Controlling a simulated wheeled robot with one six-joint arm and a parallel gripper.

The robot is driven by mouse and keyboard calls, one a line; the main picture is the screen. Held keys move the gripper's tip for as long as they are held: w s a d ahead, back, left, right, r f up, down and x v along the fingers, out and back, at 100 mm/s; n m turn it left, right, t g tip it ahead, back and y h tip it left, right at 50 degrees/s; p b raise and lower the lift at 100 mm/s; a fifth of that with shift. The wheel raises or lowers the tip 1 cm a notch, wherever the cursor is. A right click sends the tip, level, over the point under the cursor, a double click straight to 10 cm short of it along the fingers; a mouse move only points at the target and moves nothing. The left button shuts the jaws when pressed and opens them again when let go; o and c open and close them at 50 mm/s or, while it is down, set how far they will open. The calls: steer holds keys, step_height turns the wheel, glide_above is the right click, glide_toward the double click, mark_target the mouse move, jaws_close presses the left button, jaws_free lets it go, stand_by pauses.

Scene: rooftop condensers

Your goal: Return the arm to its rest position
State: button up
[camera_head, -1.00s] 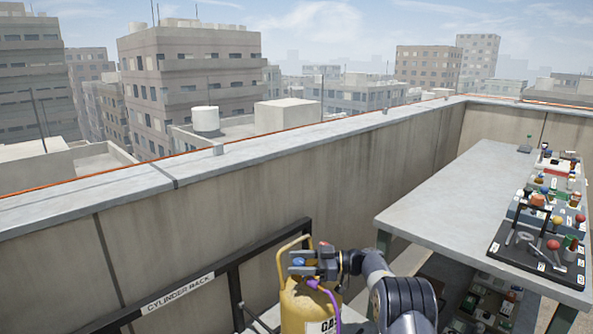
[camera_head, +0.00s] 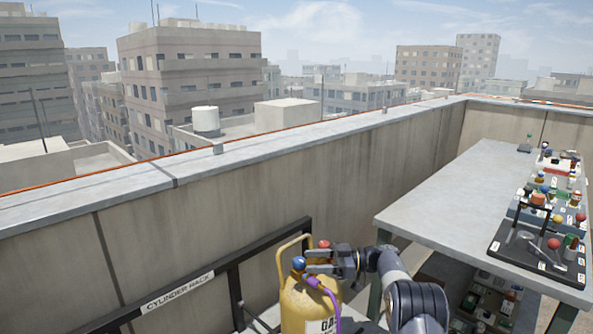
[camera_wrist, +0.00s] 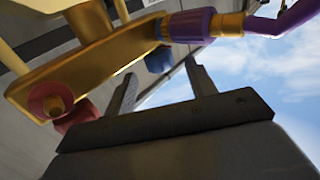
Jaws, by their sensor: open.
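My gripper (camera_head: 312,262) is at the top of the yellow gas cylinder (camera_head: 302,305) in the head view, with my arm reaching in from the right. Its two fingers are apart, pointing left. A blue knob (camera_head: 299,263) shows just left of the fingertips, and a red knob (camera_head: 323,244) behind the gripper. In the wrist view the open fingers (camera_wrist: 163,85) point up, with the blue knob (camera_wrist: 158,60) beyond them and the red knob (camera_wrist: 75,115) to their left. A purple hose (camera_wrist: 190,25) joins the brass manifold (camera_wrist: 90,60). I cannot tell whether a finger touches anything.
The cylinder stands by the black cylinder rack (camera_head: 232,270) along the parapet wall (camera_head: 250,210). A grey table (camera_head: 440,200) at the right bears several tools and fittings (camera_head: 545,215). Crates of parts sit beneath it. The space above the cylinder looks clear.

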mark_target(299, 259)
steer(key=a, duration=0.5)
steer(key=shift+d+r+m+t+p, duration=0.1)
steer(key=shift+d+m+t+p, duration=0.2)
steer(key=shift+t, duration=0.4)
steer(key=shift+s+a+m+t+h, duration=0.1)
steer(key=shift+m+t+h, duration=0.4)
steer(key=shift+m+t, duration=1.05)
steer(key=shift+a+m+t+h, duration=0.1)
steer(key=shift+m+t+h, duration=0.4)
steer(key=shift+m+t, duration=1.05)
steer(key=m+t+h+b, duration=0.1)
steer(key=t+h, duration=0.1)
steer(key=t, duration=0.2)
steer(key=shift+f+b, duration=0.2)
steer(key=shift+b, duration=0.15)
steer(key=shift+m+t+h+b, duration=1.6)
steer(key=shift+m+t+h, duration=0.7)
steer(key=shift+h, duration=0.3)
steer(key=shift+s+d, duration=0.2)
steer(key=shift+s, duration=0.05)
steer(key=v, duration=0.8)
steer(key=shift+s+d+r, duration=0.1)
steer(key=shift+s+r, duration=0.05)
steer(key=shift+s, duration=0.15)
